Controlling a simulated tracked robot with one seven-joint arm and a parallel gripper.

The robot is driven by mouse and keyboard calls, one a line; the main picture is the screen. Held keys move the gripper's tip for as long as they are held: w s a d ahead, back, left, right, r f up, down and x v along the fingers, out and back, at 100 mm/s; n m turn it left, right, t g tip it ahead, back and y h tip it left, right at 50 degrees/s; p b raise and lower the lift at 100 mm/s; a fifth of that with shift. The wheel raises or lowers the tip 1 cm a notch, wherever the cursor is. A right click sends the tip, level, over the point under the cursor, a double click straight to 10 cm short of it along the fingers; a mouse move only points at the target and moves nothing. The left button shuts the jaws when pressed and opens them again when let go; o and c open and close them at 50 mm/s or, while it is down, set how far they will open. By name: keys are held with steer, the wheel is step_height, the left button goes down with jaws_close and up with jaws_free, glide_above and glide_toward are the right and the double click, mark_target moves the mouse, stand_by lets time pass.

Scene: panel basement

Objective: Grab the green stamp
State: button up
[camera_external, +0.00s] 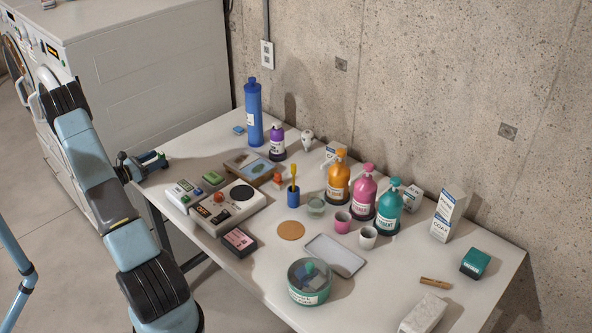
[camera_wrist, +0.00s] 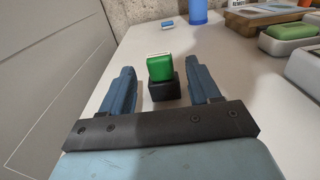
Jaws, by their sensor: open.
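The green stamp (camera_wrist: 160,67) has a bright green body with a pale top edge and a black block below it. It stands on the table near the left edge in the wrist view. My gripper (camera_wrist: 162,76) is open, with one blue finger on each side of the stamp and a visible gap on both sides. In the external view my gripper (camera_external: 153,163) is low at the table's left end. The stamp is mostly hidden by the fingers there.
The white table (camera_external: 280,273) is crowded right of my gripper. A grey device (camera_external: 240,206), a tall blue bottle (camera_external: 254,115) and a small blue block (camera_wrist: 168,24) are nearby. Another green block (camera_external: 213,177) lies by the device. Grey cabinets (camera_wrist: 50,50) stand left of the table.

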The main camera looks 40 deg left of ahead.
mark_target(152, 155)
steer(key=w, duration=0.5)
steer(key=shift+d+r, duration=0.15)
steer(key=shift+r, duration=0.2)
steer(key=c, duration=1.1)
